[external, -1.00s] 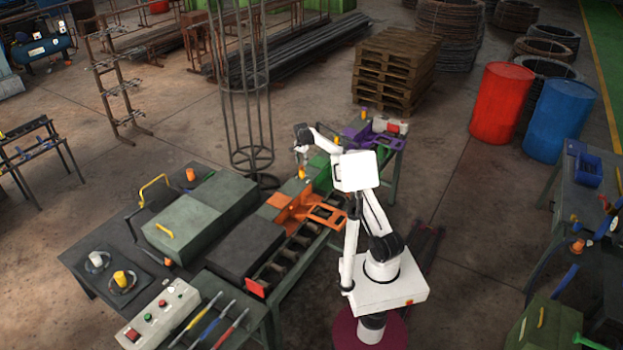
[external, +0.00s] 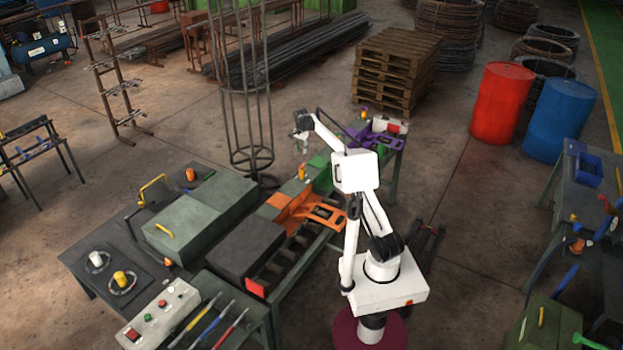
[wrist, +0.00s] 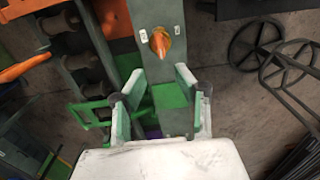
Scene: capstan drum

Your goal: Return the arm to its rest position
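My gripper (external: 301,143) hangs at the end of my arm, above the bench, in the external view. In the wrist view my gripper (wrist: 160,80) has its two fingers spread apart with nothing between them. Below it runs a grey-green bench surface with a green patch.
An orange bracket (external: 318,216) and a row of rollers (wrist: 82,70) lie along the bench. A tall wire cage (external: 250,155) stands behind it, to the left of my gripper. Wooden pallets (external: 396,70) are at the back.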

